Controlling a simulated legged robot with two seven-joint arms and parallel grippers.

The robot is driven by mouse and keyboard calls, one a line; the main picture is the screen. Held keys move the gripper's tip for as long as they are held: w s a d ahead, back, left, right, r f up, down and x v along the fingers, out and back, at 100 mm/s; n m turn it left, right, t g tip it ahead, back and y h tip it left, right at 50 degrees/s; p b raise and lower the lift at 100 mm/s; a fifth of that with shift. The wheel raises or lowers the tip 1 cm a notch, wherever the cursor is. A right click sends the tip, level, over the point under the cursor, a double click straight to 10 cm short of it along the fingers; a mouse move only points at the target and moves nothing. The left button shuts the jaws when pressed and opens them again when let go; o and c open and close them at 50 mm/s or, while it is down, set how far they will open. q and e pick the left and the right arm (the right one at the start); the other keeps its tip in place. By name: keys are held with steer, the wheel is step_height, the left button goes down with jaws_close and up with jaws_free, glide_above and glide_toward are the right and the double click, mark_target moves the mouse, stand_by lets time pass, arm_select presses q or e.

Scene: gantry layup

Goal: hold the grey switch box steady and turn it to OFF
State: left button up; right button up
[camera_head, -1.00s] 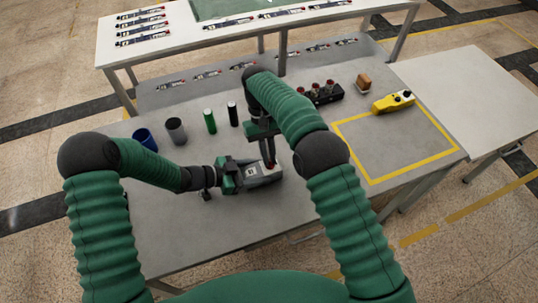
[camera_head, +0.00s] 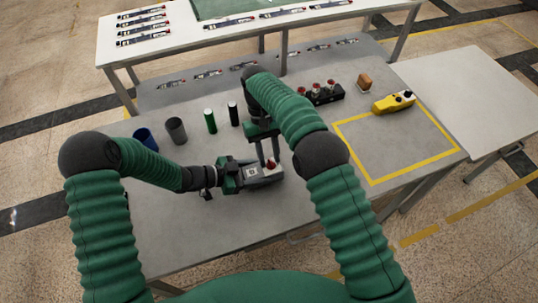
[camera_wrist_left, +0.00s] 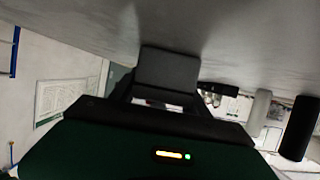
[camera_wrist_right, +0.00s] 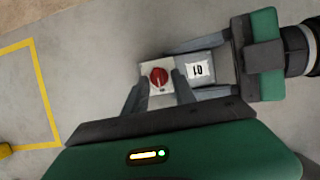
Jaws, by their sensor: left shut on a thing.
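The grey switch box (camera_head: 262,182) lies on the grey table in front of me, with a red knob (camera_wrist_right: 158,77) on its light face and a label (camera_wrist_right: 199,69) beside the knob. My left gripper (camera_head: 238,175) is shut on the box's left end in the head view; its grip also shows in the right wrist view (camera_wrist_right: 238,60). My right gripper (camera_wrist_right: 159,80) is above the box, its two fingers apart on either side of the knob. I cannot tell whether they touch it. In the left wrist view the box is mostly hidden.
Behind the box stand a blue cup (camera_head: 146,139), a grey cup (camera_head: 176,131), a green cylinder (camera_head: 210,121) and a black cylinder (camera_head: 233,114). A black block with red knobs (camera_head: 325,96), a brown block (camera_head: 365,82) and a yellow box (camera_head: 393,102) are to the right. The yellow-outlined area is otherwise clear.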

steer(key=shift+r, duration=0.1)
arm_select(q)
steer(key=shift+a, duration=0.1)
arm_select(e)
step_height(320, 180, up, 10)
steer(key=shift+w, duration=0.1)
arm_select(q)
steer(key=o, duration=1.7)
steer(key=shift+o, duration=0.2)
steer(key=shift+a, duration=0.1)
